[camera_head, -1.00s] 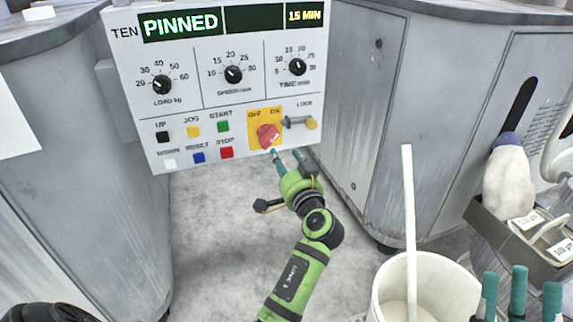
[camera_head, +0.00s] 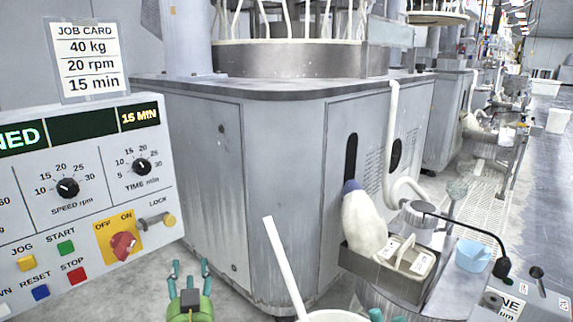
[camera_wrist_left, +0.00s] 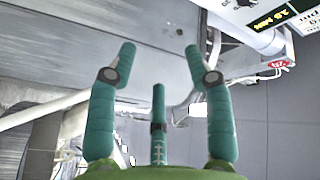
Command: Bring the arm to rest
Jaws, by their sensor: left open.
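My left gripper (camera_head: 190,266) is at the bottom of the head view, below and right of the control panel (camera_head: 85,235). It touches nothing that I can see. In the left wrist view its teal fingers (camera_wrist_left: 158,52) are spread with nothing between them. The arm behind the gripper is mostly cut off by the lower edge. The red switch (camera_head: 123,245) on its yellow OFF/ON plate is clear of the fingers. Teal tips of my right gripper (camera_head: 388,316) just show at the bottom edge; its opening is hidden.
A job card (camera_head: 90,60) reads 40 kg, 20 rpm, 15 min. A grey machine cabinet (camera_head: 290,160) stands behind the gripper. A bucket (camera_head: 335,316) with a white stick (camera_head: 284,265) is to the right. A metal tray (camera_head: 385,274) holds a white bottle-like object (camera_head: 364,222).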

